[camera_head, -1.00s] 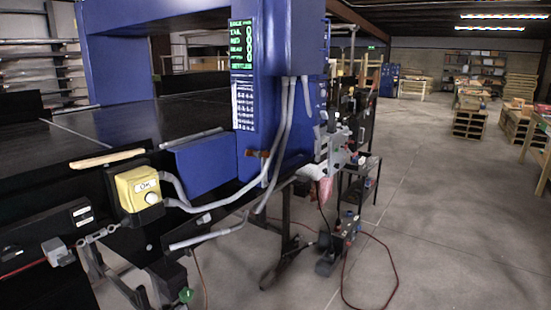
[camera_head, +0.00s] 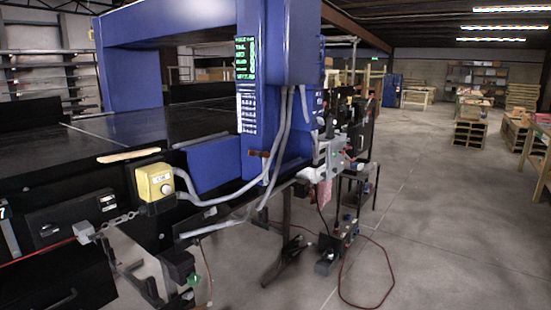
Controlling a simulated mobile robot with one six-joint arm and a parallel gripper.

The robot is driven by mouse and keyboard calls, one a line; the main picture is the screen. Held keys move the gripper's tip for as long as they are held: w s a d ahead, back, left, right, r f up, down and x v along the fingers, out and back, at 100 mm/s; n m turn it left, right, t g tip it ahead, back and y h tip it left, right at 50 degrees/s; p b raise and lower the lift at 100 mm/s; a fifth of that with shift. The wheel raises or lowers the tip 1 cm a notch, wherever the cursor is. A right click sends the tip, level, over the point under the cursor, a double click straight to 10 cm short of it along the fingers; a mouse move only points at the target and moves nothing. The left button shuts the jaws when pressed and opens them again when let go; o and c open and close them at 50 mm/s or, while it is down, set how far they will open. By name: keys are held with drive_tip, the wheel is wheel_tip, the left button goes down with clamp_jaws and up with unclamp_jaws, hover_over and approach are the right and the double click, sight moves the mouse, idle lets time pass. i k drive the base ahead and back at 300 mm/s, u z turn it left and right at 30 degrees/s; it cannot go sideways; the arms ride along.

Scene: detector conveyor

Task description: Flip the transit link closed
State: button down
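I cannot tell for sure which part is the transit link. A small brown piece (camera_head: 259,154) sticks out from the lower front of the blue detector frame (camera_head: 264,90), beside the grey hoses. A short metal chain (camera_head: 119,220) runs from a grey block (camera_head: 84,232) on a red cord along the black conveyor side. My gripper is in neither frame.
A yellow button box (camera_head: 154,183) sits on the conveyor's side. The black belt (camera_head: 120,125) passes through the blue frame. Black stands and a red cable (camera_head: 390,270) are on the floor below. The concrete floor at the right (camera_head: 440,220) is open.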

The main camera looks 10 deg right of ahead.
sight(260, 154)
drive_tip(key=z, duration=0.1)
drive_tip(key=k, duration=0.15)
drive_tip(key=u, duration=0.25)
drive_tip(key=i, duration=0.9)
drive_tip(key=z, duration=1.1)
drive_tip(key=k, duration=0.15)
drive_tip(key=u, duration=3.2)
